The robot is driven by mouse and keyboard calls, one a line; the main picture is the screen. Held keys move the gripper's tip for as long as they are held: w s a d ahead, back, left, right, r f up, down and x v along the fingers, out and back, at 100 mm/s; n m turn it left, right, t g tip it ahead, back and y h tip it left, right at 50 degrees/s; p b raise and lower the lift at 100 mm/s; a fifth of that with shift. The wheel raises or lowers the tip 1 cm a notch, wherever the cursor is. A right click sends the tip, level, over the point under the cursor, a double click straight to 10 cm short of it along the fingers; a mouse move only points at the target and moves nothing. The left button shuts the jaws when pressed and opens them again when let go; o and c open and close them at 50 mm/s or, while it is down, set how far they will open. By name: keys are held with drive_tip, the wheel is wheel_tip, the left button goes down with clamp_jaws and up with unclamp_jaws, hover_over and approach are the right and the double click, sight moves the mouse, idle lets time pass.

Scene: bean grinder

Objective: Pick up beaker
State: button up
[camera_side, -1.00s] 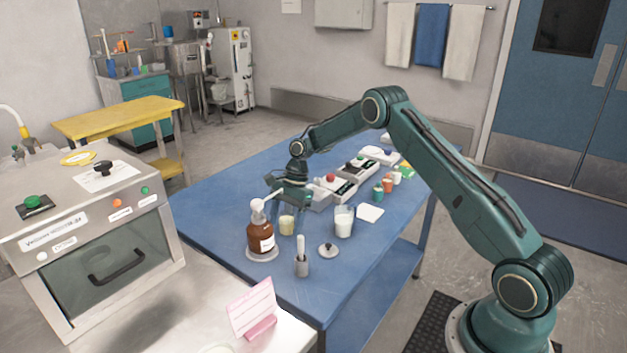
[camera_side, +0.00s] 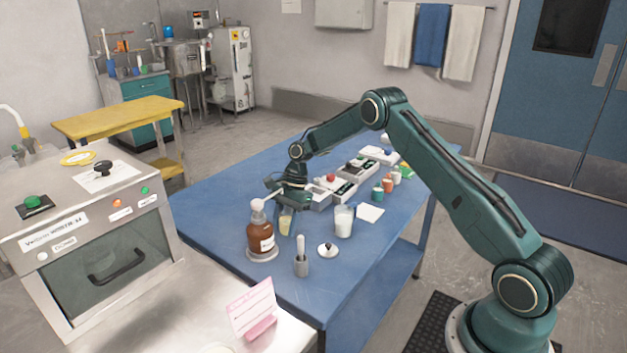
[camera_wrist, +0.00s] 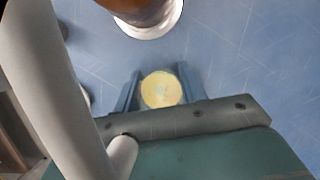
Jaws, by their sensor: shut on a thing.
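The beaker (camera_side: 285,222) is a small clear vessel with pale yellow contents, on the blue table just right of a brown bottle. In the wrist view the beaker (camera_wrist: 161,89) is seen from above between two blue-grey fingers. My gripper (camera_side: 290,214) reaches down over it, and its fingers (camera_wrist: 158,90) are shut on the beaker from both sides. The side view does not clearly show whether the beaker's base is off the table.
The brown pump bottle (camera_side: 260,236) stands close on the left. A glass of white contents (camera_side: 343,222), a small grey pot with a pestle (camera_side: 301,262) and a knobbed lid (camera_side: 327,250) stand nearby. Instruments (camera_side: 345,189) and small jars (camera_side: 388,185) line the back.

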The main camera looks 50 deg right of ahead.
sight(283, 224)
drive_tip(key=shift+r, duration=0.4)
drive_tip(key=shift+r, duration=1.35)
drive_tip(key=shift+s, duration=0.15)
drive_tip(key=s, duration=3.1)
drive_tip(key=shift+s, duration=0.2)
drive_tip(key=shift+s, duration=0.15)
idle(0.5)
drive_tip(key=shift+d, duration=0.1)
idle(0.5)
drive_tip(key=w+d+r+m+t+h, duration=0.2)
drive_tip(key=w+d+r+m, duration=0.6)
drive_tip(key=d, duration=0.3)
drive_tip(key=w+d+r+m+t+h, duration=0.2)
drive_tip(key=w+d+r+m, duration=0.7)
drive_tip(key=w+d+m, duration=0.1)
drive_tip(key=shift+w+d+r, duration=0.15)
drive_tip(key=shift+w+d, duration=0.2)
drive_tip(key=shift+d, duration=0.1)
